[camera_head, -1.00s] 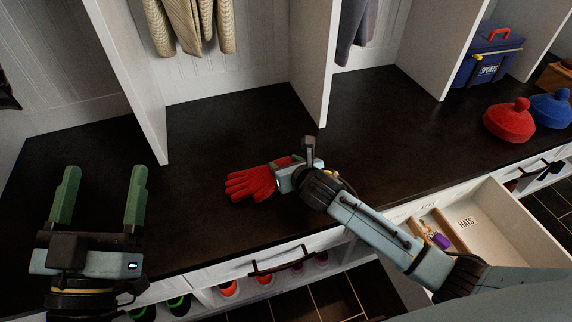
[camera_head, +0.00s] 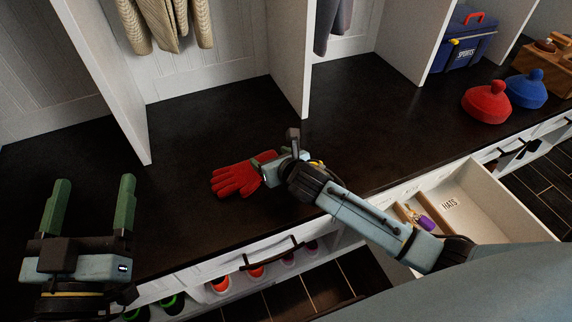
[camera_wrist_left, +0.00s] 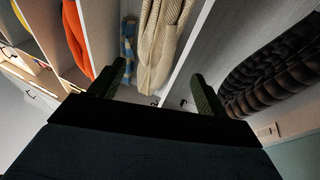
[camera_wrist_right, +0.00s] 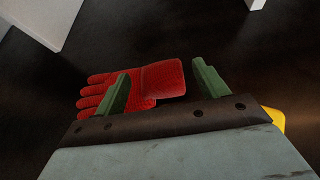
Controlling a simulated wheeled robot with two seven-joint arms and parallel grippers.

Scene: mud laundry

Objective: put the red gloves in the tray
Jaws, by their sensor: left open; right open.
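A red glove (camera_head: 234,180) lies flat on the dark bench top, fingers pointing left; I cannot tell whether a second glove lies under it. My right gripper (camera_head: 268,163) is open at the glove's cuff end. In the right wrist view the glove (camera_wrist_right: 150,82) lies beyond and partly between the open green fingers (camera_wrist_right: 160,88), its cuff near the right finger. My left gripper (camera_head: 94,182) is open and empty above the left end of the bench. A wooden box or tray (camera_head: 537,75) stands at the far right; I cannot tell whether it is the tray.
A red hat (camera_head: 486,104), a blue hat (camera_head: 527,90) and a blue SPORTS box (camera_head: 463,45) stand at the right. White dividers split the bench.

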